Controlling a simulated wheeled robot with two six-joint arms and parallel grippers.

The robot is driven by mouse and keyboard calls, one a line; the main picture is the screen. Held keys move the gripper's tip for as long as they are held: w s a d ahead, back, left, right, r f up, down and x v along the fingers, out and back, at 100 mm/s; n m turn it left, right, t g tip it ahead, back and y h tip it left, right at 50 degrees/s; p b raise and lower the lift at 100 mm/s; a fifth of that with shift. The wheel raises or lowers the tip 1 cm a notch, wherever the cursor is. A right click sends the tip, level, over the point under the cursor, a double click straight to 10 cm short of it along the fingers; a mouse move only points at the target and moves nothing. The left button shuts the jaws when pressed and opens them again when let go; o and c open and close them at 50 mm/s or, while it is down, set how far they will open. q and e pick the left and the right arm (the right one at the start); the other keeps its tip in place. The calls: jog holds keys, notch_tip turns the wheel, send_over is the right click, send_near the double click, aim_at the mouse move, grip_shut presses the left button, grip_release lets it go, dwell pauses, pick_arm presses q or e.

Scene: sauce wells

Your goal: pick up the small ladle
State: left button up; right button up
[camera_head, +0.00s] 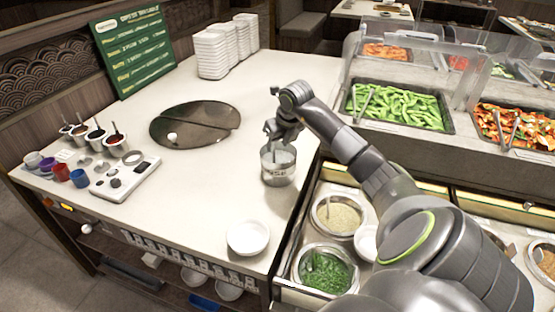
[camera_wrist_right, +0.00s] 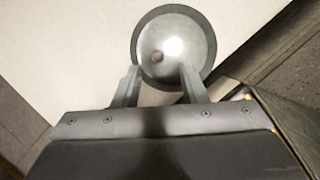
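A metal cylindrical pot (camera_head: 279,174) stands on the pale counter, just beneath my right gripper (camera_head: 276,137). No ladle shows clearly; the gripper partly hides the pot's inside in the head view. My left gripper is not in view.
A white bowl (camera_head: 248,238) sits near the counter's front edge. A dark round hob (camera_head: 195,124) lies to the left. Stacked white containers (camera_head: 212,54) stand behind. To the right are wells with chopped greens (camera_head: 326,270) and a tan sauce (camera_head: 338,214). The counter's middle is clear.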

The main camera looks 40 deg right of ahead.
aim_at(273, 154)
jog(key=w+f+p, duration=0.1)
jog(key=f, duration=0.1)
jog(key=w+f+p, duration=0.1)
jog(key=w+f, duration=0.1)
jog(key=shift+d, duration=0.2)
jog(key=shift+w+f, duration=0.1)
jog(key=shift+f, duration=0.1)
grip_shut()
